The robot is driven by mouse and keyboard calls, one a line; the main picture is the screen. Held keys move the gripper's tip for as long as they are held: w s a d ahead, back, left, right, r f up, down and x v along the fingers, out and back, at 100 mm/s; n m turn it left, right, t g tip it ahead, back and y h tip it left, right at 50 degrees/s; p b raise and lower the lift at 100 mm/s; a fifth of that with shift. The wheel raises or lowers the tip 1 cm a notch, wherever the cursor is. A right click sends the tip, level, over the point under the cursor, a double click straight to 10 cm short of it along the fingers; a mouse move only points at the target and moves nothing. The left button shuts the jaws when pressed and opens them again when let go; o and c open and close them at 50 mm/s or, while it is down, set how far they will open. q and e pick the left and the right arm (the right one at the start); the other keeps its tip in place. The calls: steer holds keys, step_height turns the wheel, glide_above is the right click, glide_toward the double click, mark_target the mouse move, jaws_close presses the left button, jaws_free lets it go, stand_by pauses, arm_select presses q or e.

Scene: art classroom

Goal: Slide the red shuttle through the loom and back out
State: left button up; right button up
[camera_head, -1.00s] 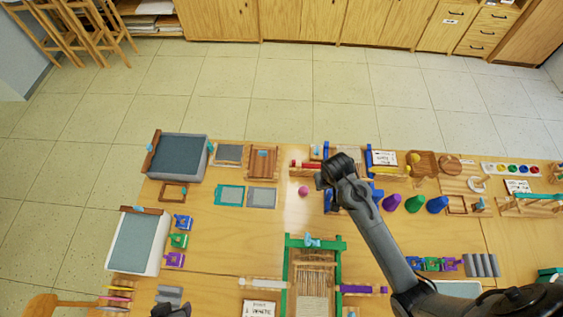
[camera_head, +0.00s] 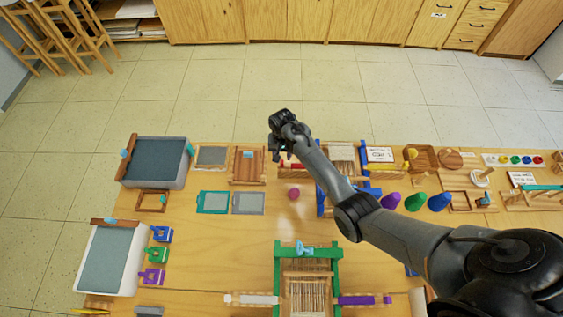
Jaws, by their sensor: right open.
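The red shuttle (camera_head: 291,165) lies at the far side of the table, just left of the loom with blue posts (camera_head: 363,151). It is mostly hidden behind my right gripper and arm. The loom's pale threads (camera_head: 342,153) show beyond the arm, which covers much of its frame. My right gripper (camera_head: 277,154) is open and points down over the left end of the shuttle. I cannot tell how high above it the fingers are. My left gripper is not in view.
A wooden frame (camera_head: 248,180) stands left. Coloured cones (camera_head: 415,201) stand right.

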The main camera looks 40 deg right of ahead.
mark_target(282, 161)
steer(key=shift+f+b, duration=0.55)
steer(key=shift+f, duration=2.25)
steer(key=shift+c, duration=0.4)
jaws_close()
